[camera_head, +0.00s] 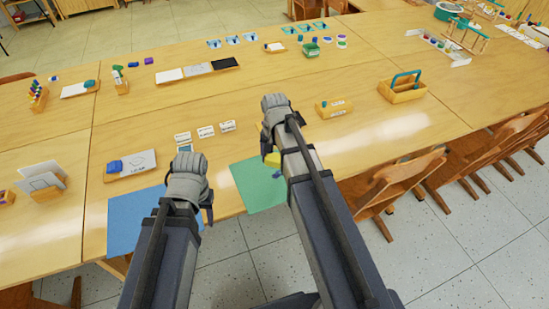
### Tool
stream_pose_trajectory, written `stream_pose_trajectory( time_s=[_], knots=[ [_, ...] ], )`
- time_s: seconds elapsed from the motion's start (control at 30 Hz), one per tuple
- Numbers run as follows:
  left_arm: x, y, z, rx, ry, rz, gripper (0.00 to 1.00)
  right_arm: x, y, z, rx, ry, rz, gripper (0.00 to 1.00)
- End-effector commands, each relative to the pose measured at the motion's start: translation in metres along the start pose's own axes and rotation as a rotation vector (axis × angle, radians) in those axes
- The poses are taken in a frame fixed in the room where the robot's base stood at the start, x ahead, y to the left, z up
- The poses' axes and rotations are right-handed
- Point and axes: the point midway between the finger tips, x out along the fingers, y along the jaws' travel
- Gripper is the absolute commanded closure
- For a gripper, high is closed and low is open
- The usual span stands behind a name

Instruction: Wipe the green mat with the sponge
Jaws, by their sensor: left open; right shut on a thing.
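The green mat (250,188) lies at the front edge of the table, partly hidden behind my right arm. A yellow sponge (272,158) shows at my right gripper (267,150), over the far edge of the mat. The gripper is shut on it, and my arm hides part of the sponge. I cannot tell whether the sponge touches the mat. My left gripper (208,207) is open, over the right part of a blue mat (133,216), left of the green mat.
A board with a blue block (131,165) lies behind the blue mat. Small white cards (205,132) lie behind the mats. A wooden box (335,108) and a blue-handled carrier (402,92) stand to the right. Chairs (395,185) stand along the front edge.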

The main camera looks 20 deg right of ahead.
Motion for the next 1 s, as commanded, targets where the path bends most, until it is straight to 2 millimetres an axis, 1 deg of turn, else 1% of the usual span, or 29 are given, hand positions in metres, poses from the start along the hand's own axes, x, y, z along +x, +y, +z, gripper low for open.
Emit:
stream_pose_trajectory(
  time_s=[0.03, 0.3, 0.43, 0.77, 1.0],
  knots=[
    [-0.006, -0.001, 0.000, 0.000, 0.000, 0.000, 0.50, -0.006, 0.000, 0.000, 0.000, 0.000, 0.000, 0.68],
    [-0.004, 0.000, 0.000, 0.000, 0.000, 0.000, 0.50, -0.004, 0.000, 0.000, 0.000, 0.000, 0.000, 0.68],
    [-0.007, -0.001, 0.000, 0.000, 0.000, 0.000, 0.50, -0.008, 0.000, 0.000, 0.000, 0.000, 0.000, 0.68],
    [-0.035, -0.003, 0.002, 0.000, 0.000, 0.000, 0.50, -0.035, 0.000, 0.000, 0.000, 0.000, 0.000, 0.68],
    [-0.034, -0.003, 0.002, 0.000, 0.000, 0.000, 0.50, -0.034, 0.000, 0.000, 0.000, 0.000, 0.000, 0.68]
  ],
)
